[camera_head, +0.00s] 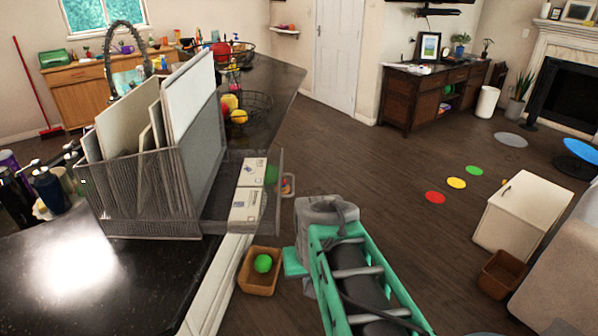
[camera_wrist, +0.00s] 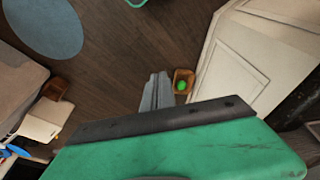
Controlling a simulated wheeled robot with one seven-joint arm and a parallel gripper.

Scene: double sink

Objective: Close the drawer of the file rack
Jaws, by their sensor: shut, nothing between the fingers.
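The grey mesh file rack (camera_head: 130,205) stands on the dark counter at the left of the head view. Its drawer (camera_head: 272,205) is pulled out to the right, past the counter edge, with envelopes (camera_head: 247,204) inside. A handle (camera_head: 289,185) shows on the drawer's front. My arm is beside and in front of the drawer, apart from it. In the wrist view my gripper (camera_wrist: 157,77) points down at the floor, with its grey fingers together and empty. In the head view the fingertips are hidden behind my arm. The rack and drawer are not seen in the wrist view.
Papers and folders (camera_head: 185,105) stand upright in the rack. Bottles (camera_head: 48,188) are left of it, and fruit baskets (camera_head: 243,112) behind it. A wooden box (camera_head: 260,283) with a green ball is on the floor beside the counter. Open floor lies to the right.

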